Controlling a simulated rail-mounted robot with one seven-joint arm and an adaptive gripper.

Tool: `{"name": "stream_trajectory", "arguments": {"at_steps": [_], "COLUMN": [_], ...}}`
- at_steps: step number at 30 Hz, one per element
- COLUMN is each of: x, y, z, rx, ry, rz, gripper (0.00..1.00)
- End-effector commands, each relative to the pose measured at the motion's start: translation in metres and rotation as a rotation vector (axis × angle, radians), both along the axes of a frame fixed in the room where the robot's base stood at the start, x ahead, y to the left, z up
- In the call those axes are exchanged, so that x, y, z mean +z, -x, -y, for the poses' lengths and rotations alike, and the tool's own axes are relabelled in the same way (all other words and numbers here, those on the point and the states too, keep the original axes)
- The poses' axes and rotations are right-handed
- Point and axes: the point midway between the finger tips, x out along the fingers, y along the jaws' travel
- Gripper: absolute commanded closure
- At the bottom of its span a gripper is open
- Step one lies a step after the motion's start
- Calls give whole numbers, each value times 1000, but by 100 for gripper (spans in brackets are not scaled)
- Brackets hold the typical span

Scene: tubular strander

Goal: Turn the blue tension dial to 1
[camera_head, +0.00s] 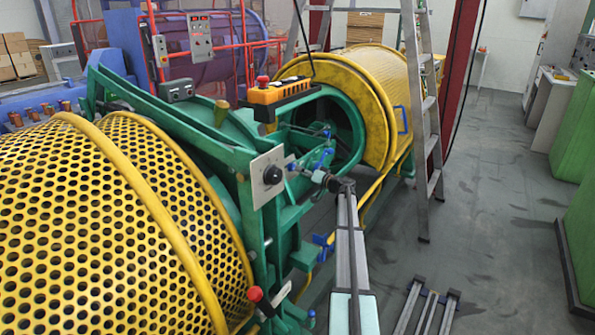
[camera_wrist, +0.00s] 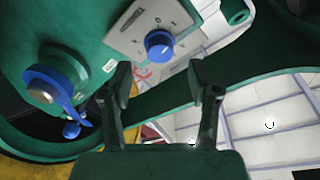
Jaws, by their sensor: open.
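The blue tension dial (camera_wrist: 159,43) shows in the wrist view on a grey label plate (camera_wrist: 130,22) fixed to a green machine frame. Small marks stand around the dial, but I cannot tell for sure which one it points at. My gripper (camera_wrist: 158,68) is open and empty, with its two dark fingers spread below and to either side of the dial in the picture, apart from it. In the head view my gripper (camera_head: 325,181) is small, close to the green frame by blue parts; I cannot single out the dial there.
A blue lever (camera_wrist: 52,88) sits left of the dial in the wrist view. In the head view a black knob (camera_head: 272,175) on a grey plate, an orange control box (camera_head: 279,92) and a ladder (camera_head: 424,110) stand near. The floor (camera_head: 490,200) at right is mostly clear.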

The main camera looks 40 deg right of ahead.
Motion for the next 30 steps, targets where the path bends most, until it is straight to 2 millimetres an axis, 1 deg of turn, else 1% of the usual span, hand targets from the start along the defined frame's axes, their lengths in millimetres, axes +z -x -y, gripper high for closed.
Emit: {"name": "stream_trajectory", "arguments": {"at_steps": [1, 6, 12, 17, 28, 30], "x": [1, 2, 3, 3, 3, 1], "y": [14, 43, 65, 71, 70, 72], "z": [1, 6, 10, 12, 12, 13], "rx": [-3, -2, -1, -1, 0, -4], "ry": [0, 0, 0, 0, 0, 1], "rz": [0, 0, -1, -1, 0, -6], "gripper": [39, 39, 39, 39, 39, 39]}}
